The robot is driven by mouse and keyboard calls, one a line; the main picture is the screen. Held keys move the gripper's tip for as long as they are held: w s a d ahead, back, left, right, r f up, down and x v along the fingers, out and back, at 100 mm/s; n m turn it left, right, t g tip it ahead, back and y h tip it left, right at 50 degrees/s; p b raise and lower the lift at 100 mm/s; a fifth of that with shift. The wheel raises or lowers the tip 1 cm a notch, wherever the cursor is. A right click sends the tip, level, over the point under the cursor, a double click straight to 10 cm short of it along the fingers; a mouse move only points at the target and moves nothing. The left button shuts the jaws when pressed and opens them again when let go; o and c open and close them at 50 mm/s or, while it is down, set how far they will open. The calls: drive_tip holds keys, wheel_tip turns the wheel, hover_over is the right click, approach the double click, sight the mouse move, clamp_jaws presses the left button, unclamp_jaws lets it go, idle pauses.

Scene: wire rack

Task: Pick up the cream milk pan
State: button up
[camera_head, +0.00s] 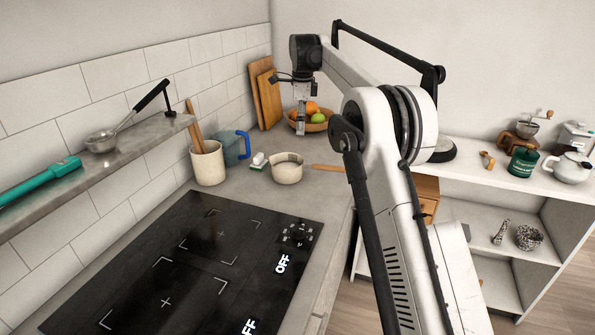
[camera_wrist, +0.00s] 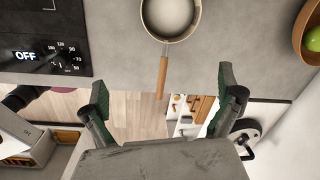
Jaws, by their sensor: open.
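The cream milk pan (camera_head: 286,170) stands on the grey counter behind the black hob, with its wooden handle (camera_head: 327,168) pointing right toward the counter's edge. In the wrist view the pan (camera_wrist: 170,18) is at the top, cut by the frame, and its handle (camera_wrist: 162,78) points down past the counter edge. My gripper (camera_head: 302,128) hangs above the counter, above and a little behind the pan. In the wrist view its two fingers (camera_wrist: 160,90) are wide apart with nothing between them, and the handle lies in line with the gap below them.
A fruit bowl (camera_head: 312,126) stands behind the pan, with cutting boards (camera_head: 265,95) against the wall. A utensil crock (camera_head: 207,163), a blue pitcher (camera_head: 237,147) and a small white and green item (camera_head: 258,161) are left. The hob (camera_head: 190,270) is in front.

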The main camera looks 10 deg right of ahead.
sight(298, 170)
drive_tip(key=w+f+m, duration=0.1)
drive_tip(key=f, duration=0.4)
drive_tip(key=w+f+m, duration=0.1)
drive_tip(key=f, duration=0.5)
drive_tip(key=w+f+m+g, duration=0.1)
drive_tip(key=f, duration=0.4)
drive_tip(key=shift+w+f, duration=0.25)
drive_tip(key=shift+w, duration=0.05)
drive_tip(key=shift+w+a+f+p, duration=0.1)
drive_tip(key=shift+a+f+p, duration=0.05)
drive_tip(key=shift+f, duration=1.15)
drive_tip(key=shift+w+a+f+p, duration=0.1)
drive_tip(key=shift+f+p, duration=0.05)
drive_tip(key=shift+f, duration=1.15)
drive_tip(key=c, duration=1.7)
